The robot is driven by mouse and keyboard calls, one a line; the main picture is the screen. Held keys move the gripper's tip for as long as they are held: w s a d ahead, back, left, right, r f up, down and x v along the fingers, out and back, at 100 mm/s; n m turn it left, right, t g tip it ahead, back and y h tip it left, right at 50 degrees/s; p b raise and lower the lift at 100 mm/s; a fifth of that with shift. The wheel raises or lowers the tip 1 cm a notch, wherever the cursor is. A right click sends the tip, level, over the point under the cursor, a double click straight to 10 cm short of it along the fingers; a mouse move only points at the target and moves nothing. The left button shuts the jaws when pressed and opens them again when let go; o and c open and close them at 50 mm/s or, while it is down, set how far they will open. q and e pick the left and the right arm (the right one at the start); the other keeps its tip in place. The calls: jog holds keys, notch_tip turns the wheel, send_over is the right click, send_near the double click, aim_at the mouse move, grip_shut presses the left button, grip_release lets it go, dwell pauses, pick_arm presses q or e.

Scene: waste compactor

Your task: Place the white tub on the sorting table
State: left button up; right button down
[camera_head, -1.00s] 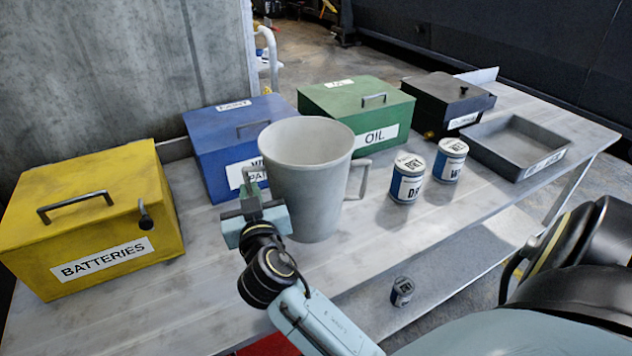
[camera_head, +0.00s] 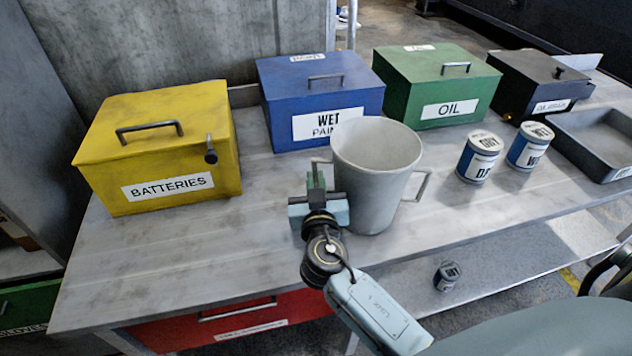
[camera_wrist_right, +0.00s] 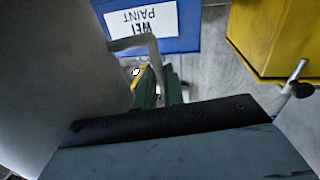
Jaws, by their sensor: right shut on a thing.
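The white tub (camera_head: 372,190) is a pale grey-white, open-topped bucket with a handle on each side. It is upright over the front part of the sorting table (camera_head: 250,200), in front of the blue box. I cannot tell whether its base touches the tabletop. My right gripper (camera_head: 316,182) is shut on the tub's left handle. In the right wrist view, the handle (camera_wrist_right: 146,45) runs to the fingers (camera_wrist_right: 158,90), with the tub's wall (camera_wrist_right: 50,80) at the left. My left gripper is not in view.
Along the back stand a yellow batteries box (camera_head: 160,150), a blue wet paint box (camera_head: 320,100), a green oil box (camera_head: 437,85) and a black box (camera_head: 540,88). Two cans (camera_head: 478,158) (camera_head: 530,147) and a grey tray (camera_head: 600,140) are at the right. A small can (camera_head: 447,275) is lower down. The table's left front is clear.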

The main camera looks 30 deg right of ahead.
jog(key=shift+f, duration=0.15)
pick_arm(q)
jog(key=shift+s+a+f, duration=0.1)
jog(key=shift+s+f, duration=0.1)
pick_arm(e)
jog(key=c, duration=1.5)
grip_release()
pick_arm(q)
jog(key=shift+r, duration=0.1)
